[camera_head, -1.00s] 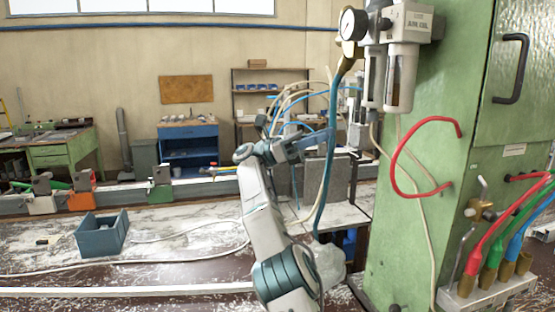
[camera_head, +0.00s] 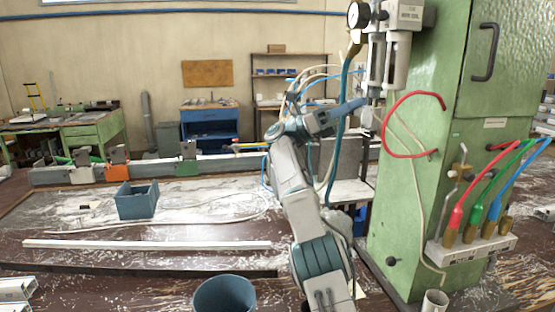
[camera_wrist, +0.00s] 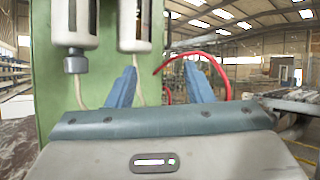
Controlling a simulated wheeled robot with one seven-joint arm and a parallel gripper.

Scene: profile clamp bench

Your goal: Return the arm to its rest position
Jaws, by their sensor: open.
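My arm (camera_head: 296,195) rises from the lower middle of the head view and bends over near the green cabinet. My gripper (camera_head: 362,106) is at its end, beside the filter bowls and hoses on the cabinet. In the wrist view, the two blue fingers of my gripper (camera_wrist: 160,85) stand well apart with nothing held between them. The green cabinet (camera_wrist: 58,95) fills the left and middle behind the fingers, and a red hose (camera_wrist: 228,82) loops behind the right finger.
The green cabinet (camera_head: 408,200) stands right of my arm, with a red hose (camera_head: 388,118) and a pressure gauge (camera_head: 358,14). A blue bin (camera_head: 137,200), a long white profile (camera_head: 150,244) and a round blue container (camera_head: 224,295) are left of the arm. Clamps (camera_head: 187,160) line the bench's back.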

